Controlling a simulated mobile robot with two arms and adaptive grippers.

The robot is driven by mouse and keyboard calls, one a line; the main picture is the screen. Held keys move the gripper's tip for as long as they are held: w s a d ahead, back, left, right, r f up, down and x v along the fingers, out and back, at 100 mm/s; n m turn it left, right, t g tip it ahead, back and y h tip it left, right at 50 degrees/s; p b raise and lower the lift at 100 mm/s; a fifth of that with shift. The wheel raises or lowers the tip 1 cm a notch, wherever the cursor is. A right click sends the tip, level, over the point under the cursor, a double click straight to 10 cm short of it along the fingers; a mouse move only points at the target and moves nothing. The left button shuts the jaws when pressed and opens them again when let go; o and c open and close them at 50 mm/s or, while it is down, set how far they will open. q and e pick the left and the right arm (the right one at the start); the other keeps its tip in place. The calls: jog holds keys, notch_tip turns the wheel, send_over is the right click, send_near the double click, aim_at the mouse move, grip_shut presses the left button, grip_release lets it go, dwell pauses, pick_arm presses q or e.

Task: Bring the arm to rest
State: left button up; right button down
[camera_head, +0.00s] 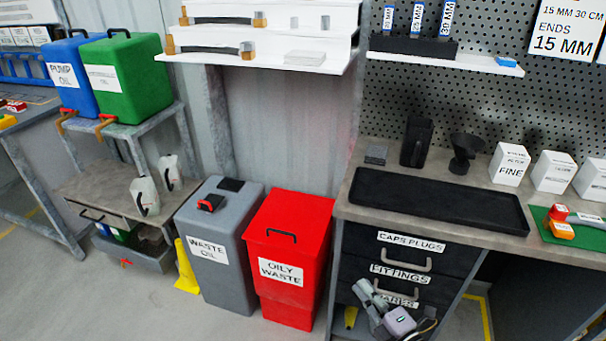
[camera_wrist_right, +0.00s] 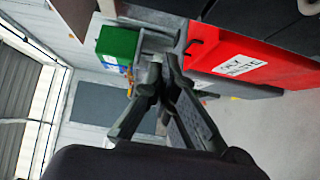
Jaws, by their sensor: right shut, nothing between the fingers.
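My right gripper (camera_head: 366,292) shows low in the head view, in front of the drawer cabinet (camera_head: 428,265) under the bench. Its fingers are shut and hold nothing. In the right wrist view the right gripper (camera_wrist_right: 163,72) shows with its dark fingers together, and the red oily waste bin (camera_wrist_right: 245,50) lies beyond them. Whether the arm touches the cabinet cannot be told. My left gripper is in neither view.
The red oily waste bin (camera_head: 318,222) and grey waste oil bin (camera_head: 218,275) stand left of the gripper. A black tray (camera_head: 440,203) lies on the bench, with white filter boxes (camera_head: 509,163) behind it. Open floor (camera_head: 90,300) shows at lower left.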

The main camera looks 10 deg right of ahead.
jog(key=s+d+f+m+g+h+p, duration=0.15)
jog(key=s+f+m+g, duration=0.35)
jog(key=f, duration=0.7)
jog(key=s+f+m+g+h+p, duration=0.15)
jog(key=s+f+m, duration=0.35)
jog(key=f, duration=0.7)
jog(key=s+a+f+m+g, duration=0.1)
jog(key=s+f, duration=0.4)
jog(key=s, duration=0.5)
jog(key=s+a+f+m+g+h, duration=0.1)
jog(key=s+f+m+g, duration=0.3)
jog(key=s, duration=0.6)
jog(key=s+a+f+m+g, duration=0.2)
jog(key=s+f+g, duration=0.3)
jog(key=s, duration=0.5)
jog(key=shift+f+m+p, duration=0.4)
jog(key=shift+f+m, duration=0.3)
jog(key=shift+f, duration=0.2)
jog(key=shift+s, duration=0.1)
